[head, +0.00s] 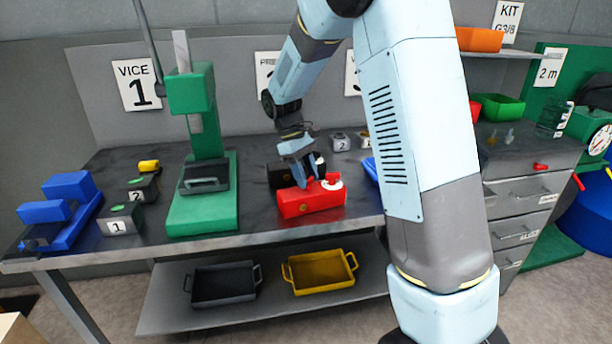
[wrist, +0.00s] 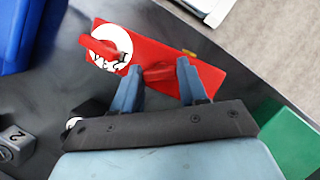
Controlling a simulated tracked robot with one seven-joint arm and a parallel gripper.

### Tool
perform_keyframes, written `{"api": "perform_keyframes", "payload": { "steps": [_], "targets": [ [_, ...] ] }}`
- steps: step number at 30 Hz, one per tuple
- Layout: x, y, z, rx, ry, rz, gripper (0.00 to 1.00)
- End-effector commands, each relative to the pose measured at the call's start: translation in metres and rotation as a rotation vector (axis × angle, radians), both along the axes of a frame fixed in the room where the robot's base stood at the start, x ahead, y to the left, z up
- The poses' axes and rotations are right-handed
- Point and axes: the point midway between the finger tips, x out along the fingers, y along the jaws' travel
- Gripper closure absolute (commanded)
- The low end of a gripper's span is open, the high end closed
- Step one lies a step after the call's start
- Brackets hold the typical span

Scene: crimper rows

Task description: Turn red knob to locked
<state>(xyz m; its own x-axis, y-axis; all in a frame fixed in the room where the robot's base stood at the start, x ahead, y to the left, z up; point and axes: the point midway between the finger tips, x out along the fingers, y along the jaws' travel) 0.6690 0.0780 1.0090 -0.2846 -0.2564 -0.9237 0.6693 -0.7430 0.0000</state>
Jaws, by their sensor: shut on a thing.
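A red box (head: 311,204) sits on the bench; it also shows in the wrist view (wrist: 222,80). On its top is a white dial (wrist: 122,42) with dark markings, too small to read, and a red bar-shaped handle (wrist: 101,51) across it. A second red knob (wrist: 158,73) stands on the box beside the dial. My gripper (head: 303,183) reaches down onto the box top. In the wrist view, my gripper (wrist: 159,76) has its two blue fingers on either side of this second knob, shut on it. The knob's lower side is partly hidden.
A green press (head: 205,150) stands left of the box, with a blue vice (head: 70,197) at far left. A dark block (head: 282,176) is close behind the box. A blue bin (head: 371,168) is to its right. Bench surface in front is narrow.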

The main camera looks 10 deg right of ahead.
Motion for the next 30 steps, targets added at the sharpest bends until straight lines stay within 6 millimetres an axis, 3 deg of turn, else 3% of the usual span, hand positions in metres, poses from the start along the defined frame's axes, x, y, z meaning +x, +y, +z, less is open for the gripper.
{"api": "perform_keyframes", "payload": {
  "steps": [15, 30],
  "targets": [
    [0.0012, -0.0029, -0.0001, 0.000, 0.001, -0.422, 0.88],
    [0.0012, -0.0031, -0.0004, 0.000, 0.001, -0.568, 0.88]
  ]
}}
